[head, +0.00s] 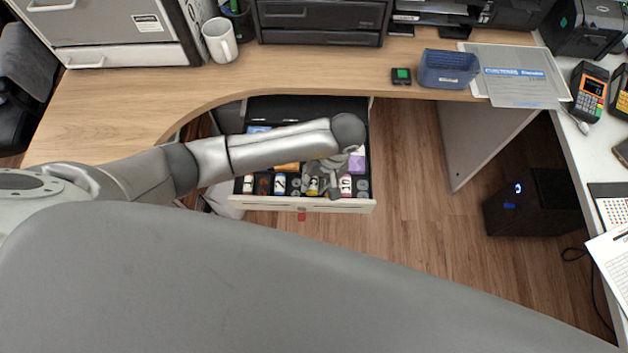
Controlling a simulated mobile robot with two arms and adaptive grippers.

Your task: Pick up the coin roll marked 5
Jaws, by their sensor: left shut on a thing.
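An open cash drawer (300,205) holds several coin rolls in a row along its front: a white one (248,184), an orange-red one (264,185), a blue and white one (280,184), a yellow one (312,187) and a pink and white one (346,185). My left gripper (322,184) reaches down into the drawer and is shut on a coin roll, seemingly the yellow one. The fingers and wrist partly hide it. The marks on the rolls are too small to read for certain. My right gripper is not in view.
The wooden desk (130,95) curves around the drawer. A white mug (220,40), a blue tray (447,70) and a small black box with green (401,76) stand on it. Card terminals (589,90) lie at the right. Open floor lies right of the drawer.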

